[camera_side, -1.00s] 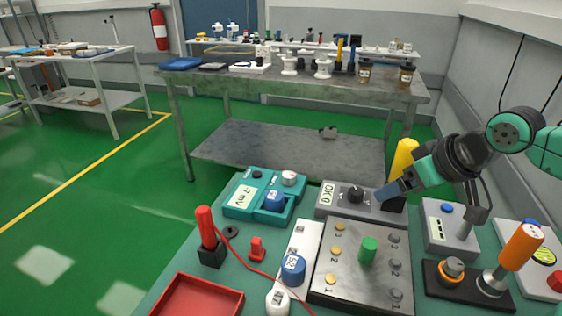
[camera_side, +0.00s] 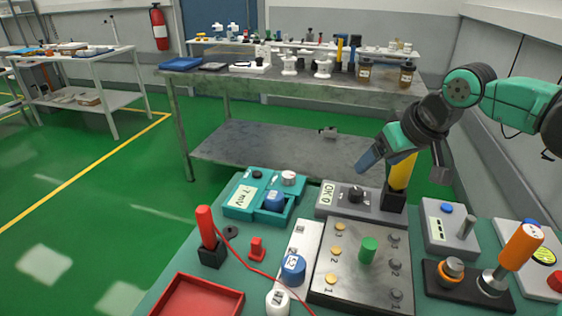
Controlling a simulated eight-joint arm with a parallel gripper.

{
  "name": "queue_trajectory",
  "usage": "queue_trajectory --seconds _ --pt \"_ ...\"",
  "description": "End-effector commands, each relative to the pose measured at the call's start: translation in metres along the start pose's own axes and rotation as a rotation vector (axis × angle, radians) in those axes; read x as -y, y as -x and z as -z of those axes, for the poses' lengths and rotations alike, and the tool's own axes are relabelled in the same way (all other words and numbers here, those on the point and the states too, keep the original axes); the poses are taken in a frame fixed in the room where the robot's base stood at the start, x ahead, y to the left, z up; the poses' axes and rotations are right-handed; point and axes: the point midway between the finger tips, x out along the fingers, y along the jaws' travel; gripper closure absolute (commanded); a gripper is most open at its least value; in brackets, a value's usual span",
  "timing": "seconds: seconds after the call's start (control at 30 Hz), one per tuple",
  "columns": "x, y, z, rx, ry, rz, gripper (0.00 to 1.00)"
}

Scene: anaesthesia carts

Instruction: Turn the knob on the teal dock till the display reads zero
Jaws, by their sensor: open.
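The teal dock (camera_side: 234,213) sits at the back left of the green work table. Its pale display (camera_side: 241,197) reads about 7 mV; I cannot make out a sign clearly. A silver-white knob (camera_side: 288,178) stands at its back right corner and a small black knob (camera_side: 257,174) at its back left. A blue cylinder (camera_side: 274,200) sits in its front recess. My gripper (camera_side: 368,160) is open and empty, in the air above the grey box, to the right of the dock and touching nothing. Its fingers overlap in this view.
The grey box (camera_side: 330,208) has a black knob (camera_side: 356,193) and a display reading OK 0. A yellow handle (camera_side: 402,172) stands in a black holder close by my gripper. A metal plate with a green knob (camera_side: 368,249) lies in front. A red cable runs along the left.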

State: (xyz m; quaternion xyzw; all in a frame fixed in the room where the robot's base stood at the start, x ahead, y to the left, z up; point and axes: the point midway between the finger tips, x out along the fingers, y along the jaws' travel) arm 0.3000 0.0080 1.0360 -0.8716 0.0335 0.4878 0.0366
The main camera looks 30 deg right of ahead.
Motion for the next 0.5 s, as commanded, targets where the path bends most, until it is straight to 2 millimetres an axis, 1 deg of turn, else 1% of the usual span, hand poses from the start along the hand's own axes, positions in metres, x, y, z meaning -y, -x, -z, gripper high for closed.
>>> queue_trajectory --seconds 0.03,0.17,0.2,0.27,0.4,0.5 --pt "0.006 -0.005 0.015 0.017 -0.022 -0.009 0.28" --pt "0.020 -0.024 0.046 0.060 -0.095 -0.042 0.28" --pt "0.024 -0.031 0.055 0.073 -0.119 -0.055 0.28" --pt "0.032 -0.044 0.066 0.089 -0.152 -0.074 0.28" --pt "0.051 -0.080 0.086 0.120 -0.232 -0.125 0.28" --pt "0.063 -0.105 0.094 0.134 -0.284 -0.161 0.28"
